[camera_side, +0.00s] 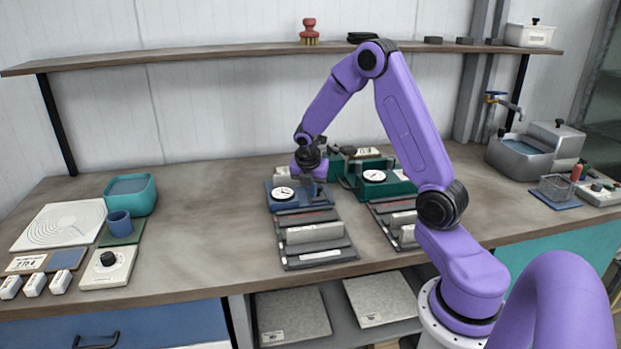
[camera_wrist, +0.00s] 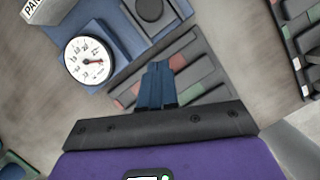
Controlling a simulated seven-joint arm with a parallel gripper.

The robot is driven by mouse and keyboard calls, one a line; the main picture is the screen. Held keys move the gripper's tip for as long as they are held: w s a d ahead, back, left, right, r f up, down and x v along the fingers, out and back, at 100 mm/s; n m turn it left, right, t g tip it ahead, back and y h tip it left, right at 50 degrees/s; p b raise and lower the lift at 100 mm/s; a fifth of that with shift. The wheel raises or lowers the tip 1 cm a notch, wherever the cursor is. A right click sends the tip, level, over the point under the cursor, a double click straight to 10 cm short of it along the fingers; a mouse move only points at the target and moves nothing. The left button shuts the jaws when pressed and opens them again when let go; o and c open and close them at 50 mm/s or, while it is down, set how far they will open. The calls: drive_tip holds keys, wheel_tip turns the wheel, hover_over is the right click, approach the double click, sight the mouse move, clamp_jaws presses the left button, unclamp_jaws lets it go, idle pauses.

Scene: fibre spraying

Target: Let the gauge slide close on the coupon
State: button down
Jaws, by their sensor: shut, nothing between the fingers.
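A blue gauge (camera_side: 270,197) with a round white dial (camera_side: 284,193) stands at the middle of the bench. In the wrist view the dial (camera_wrist: 88,60) faces up at the left, on the blue body (camera_wrist: 110,35), with a black round knob (camera_wrist: 149,8) to its right. My gripper (camera_wrist: 157,68) is shut and empty, its dark blue fingers over a dark slotted tray with red and green marks (camera_wrist: 210,62). In the side view my gripper is beside the blue gauge, its tips hard to make out. I cannot make out a coupon or the slide's position.
A green gauge (camera_side: 400,187) with its own dial stands close on the right. Dark trays (camera_side: 290,262) with grey rolls lie in front of both gauges. A teal tub (camera_side: 131,194) and small items fill the left end. Bare bench lies between the tub and the blue gauge.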

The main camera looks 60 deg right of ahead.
drive_tip(key=shift+w+d+f, duration=0.15)
drive_tip(key=shift+w+d, duration=0.05)
drive_tip(key=shift+d, duration=0.45)
drive_tip(key=shift+w+d+f, duration=0.15)
drive_tip(key=shift+w+d, duration=0.1)
drive_tip(key=shift+d, duration=0.4)
drive_tip(key=shift+w+d+f, duration=0.15)
drive_tip(key=shift+w+d, duration=0.05)
drive_tip(key=shift+d, duration=0.45)
